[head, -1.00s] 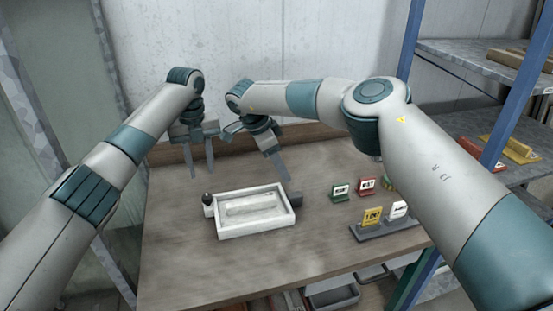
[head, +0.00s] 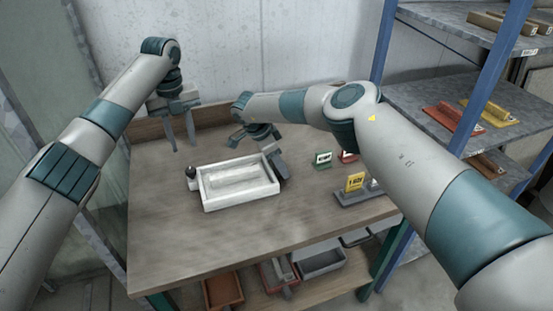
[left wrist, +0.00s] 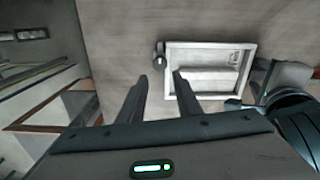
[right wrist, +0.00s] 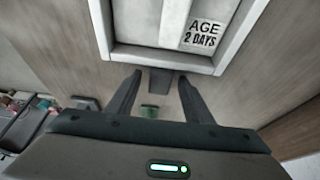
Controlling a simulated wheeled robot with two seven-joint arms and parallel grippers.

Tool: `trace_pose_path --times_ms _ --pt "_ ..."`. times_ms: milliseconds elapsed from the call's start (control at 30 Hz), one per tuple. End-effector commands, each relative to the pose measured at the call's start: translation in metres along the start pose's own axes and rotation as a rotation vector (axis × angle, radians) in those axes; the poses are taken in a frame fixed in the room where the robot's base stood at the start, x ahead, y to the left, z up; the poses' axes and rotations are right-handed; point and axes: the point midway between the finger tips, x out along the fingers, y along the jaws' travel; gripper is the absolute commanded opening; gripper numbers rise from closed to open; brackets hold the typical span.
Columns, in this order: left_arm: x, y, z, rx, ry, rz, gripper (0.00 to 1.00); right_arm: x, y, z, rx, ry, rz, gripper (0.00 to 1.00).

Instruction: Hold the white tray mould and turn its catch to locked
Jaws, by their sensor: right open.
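The white tray mould (head: 208,203) lies on the table; it also shows in the left wrist view (left wrist: 210,45) and at the top of the right wrist view (right wrist: 160,55). A black knob (head: 193,183) stands at its left side. A dark grey block (right wrist: 158,82) joins its right side. I cannot tell which is the catch or its setting. My left gripper (head: 184,148) is open and empty, above and behind the knob. My right gripper (head: 261,160) is open over the mould's right end, its fingers (right wrist: 157,82) on either side of the block, not closed on it.
A blue-posted shelf (head: 440,105) is at the right. Bins (head: 322,262) sit below. The table's front left is clear.

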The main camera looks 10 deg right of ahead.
Motion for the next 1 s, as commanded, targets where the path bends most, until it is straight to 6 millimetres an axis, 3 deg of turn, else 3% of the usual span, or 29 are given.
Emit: trace_pose_path --times_ms 300,500,567,667,700,1000 --pt "0.0000 0.0000 0.0000 0.000 0.000 0.000 0.31 0.0014 0.0001 0.0001 -0.001 0.000 0.000 0.47" --pt "0.0000 0.0000 0.0000 0.000 0.000 0.000 0.31 0.0013 0.0001 0.0002 -0.001 0.000 0.000 0.00" --pt "0.0000 0.0000 0.0000 0.000 0.000 0.000 0.26 0.0013 0.0001 0.0002 -0.001 0.000 0.000 0.00" --pt "0.0000 0.0000 0.0000 0.000 0.000 0.000 0.03 0.0013 0.0001 0.0002 -0.001 0.000 0.000 0.00" --pt "0.0000 0.0000 0.0000 0.000 0.000 0.000 0.00 0.0013 0.0001 0.0002 -0.001 0.000 0.000 0.00" --pt "0.0011 -0.0064 -0.0032 -0.049 -0.001 -0.019 0.00 0.0012 0.0001 0.0003 -0.001 0.000 0.000 0.00"
